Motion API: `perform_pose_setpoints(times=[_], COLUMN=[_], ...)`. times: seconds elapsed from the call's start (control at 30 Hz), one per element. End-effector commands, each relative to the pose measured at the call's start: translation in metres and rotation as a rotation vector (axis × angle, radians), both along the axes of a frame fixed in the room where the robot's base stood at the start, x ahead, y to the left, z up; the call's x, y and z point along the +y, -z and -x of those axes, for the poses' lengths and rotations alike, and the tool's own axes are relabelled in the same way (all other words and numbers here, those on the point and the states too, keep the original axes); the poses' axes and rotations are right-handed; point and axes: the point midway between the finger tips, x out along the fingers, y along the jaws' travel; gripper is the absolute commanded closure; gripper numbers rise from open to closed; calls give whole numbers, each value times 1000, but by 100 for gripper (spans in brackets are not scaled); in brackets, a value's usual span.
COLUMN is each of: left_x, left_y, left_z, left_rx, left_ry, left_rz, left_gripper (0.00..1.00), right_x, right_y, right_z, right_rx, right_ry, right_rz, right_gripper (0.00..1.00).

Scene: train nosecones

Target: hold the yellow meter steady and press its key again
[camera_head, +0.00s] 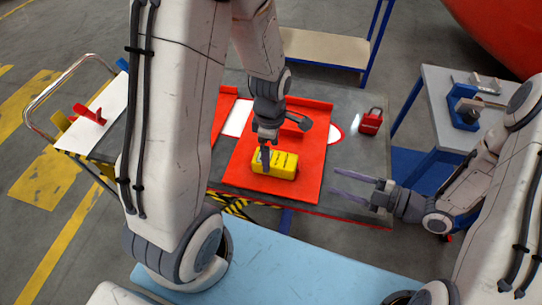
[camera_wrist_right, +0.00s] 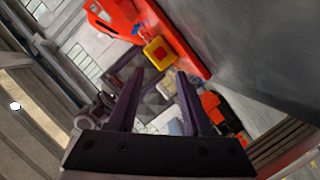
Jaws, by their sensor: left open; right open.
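The yellow meter (camera_head: 284,165) lies on a red board (camera_head: 240,172) on the grey table. My left gripper (camera_head: 265,158) points down at the meter's left part, with a finger in front of it. It is open; whether it touches the meter is hidden. My right gripper (camera_head: 334,181) is open and empty, to the right of the meter and apart from it, fingers pointing left. In the right wrist view a yellow block with a red square (camera_wrist_right: 158,52), seemingly the meter's end, shows beyond and between the open fingers (camera_wrist_right: 156,75). I cannot make out the key for certain.
A red padlock-like thing (camera_head: 371,122) stands on the grey table (camera_head: 350,150) at right. A side table (camera_head: 440,85) with a blue vise-like tool (camera_head: 460,105) is further right. A light blue surface (camera_head: 290,265) lies in front. A trolley with red clips (camera_head: 90,115) is at left.

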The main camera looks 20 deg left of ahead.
Motion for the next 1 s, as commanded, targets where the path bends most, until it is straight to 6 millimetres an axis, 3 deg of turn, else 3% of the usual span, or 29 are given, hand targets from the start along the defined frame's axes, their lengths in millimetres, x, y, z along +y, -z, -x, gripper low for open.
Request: perform_pose_setpoints(times=[0.23,0.6,0.67,0.87,0.9,1.0], left_x=[0,0,0,0,0,0], left_y=[30,36,36,35,35,35], left_z=[1,1,0,0,0,0], left_rx=[3,0,0,0,0,-1], left_ry=[1,1,1,1,1,1], left_rz=[-1,0,0,0,0,0], left_gripper=[0,0,19,96,100,100], right_x=[0,0,0,0,0,0], right_y=[0,0,0,0,0,0], right_z=[0,0,0,0,0,0], right_rx=[0,0,0,0,0,0], right_ry=[0,0,0,0,0,0], right_rz=[0,0,0,0,0,0], right_gripper=[50,50,50,50,50,50])
